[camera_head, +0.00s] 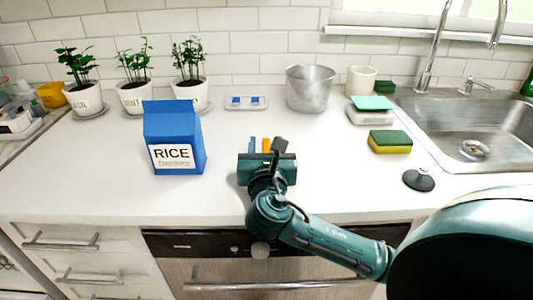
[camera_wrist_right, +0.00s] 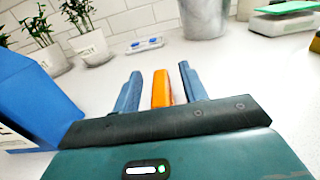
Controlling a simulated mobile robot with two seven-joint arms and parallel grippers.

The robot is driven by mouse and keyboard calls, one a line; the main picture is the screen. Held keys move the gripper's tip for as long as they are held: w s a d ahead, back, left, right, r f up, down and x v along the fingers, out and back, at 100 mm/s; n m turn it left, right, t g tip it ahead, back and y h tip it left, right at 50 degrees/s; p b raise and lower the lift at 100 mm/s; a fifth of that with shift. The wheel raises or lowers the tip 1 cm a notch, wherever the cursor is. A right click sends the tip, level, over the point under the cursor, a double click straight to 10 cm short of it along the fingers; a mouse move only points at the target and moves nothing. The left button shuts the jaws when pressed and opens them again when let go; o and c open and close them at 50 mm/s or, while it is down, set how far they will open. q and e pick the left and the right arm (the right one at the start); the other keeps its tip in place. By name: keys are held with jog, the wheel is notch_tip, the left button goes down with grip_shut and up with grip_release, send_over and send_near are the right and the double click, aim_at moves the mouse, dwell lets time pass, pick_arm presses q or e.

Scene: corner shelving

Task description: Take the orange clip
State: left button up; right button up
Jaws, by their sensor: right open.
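The orange clip (camera_wrist_right: 162,89) stands out in the right wrist view, between the two blue-grey fingers of my right gripper (camera_wrist_right: 159,87). The fingers are apart, with a gap showing on each side of the clip. In the head view the clip (camera_head: 266,145) is a small orange piece just beyond my right gripper (camera_head: 264,146), above the counter. The gripper body hides the clip's near end, and I cannot tell what it rests on. My left gripper is in neither view.
A blue rice bag (camera_head: 173,140) stands left of the gripper. A metal bucket (camera_head: 309,90) and a white tray with blue pieces (camera_head: 246,103) are behind. A yellow-green sponge (camera_head: 390,142) and dark lid (camera_head: 419,180) lie right, before the sink (camera_head: 460,115). Potted plants line the wall.

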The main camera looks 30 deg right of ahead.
grip_shut()
dwell(0.3)
jog(key=shift+r, duration=0.1)
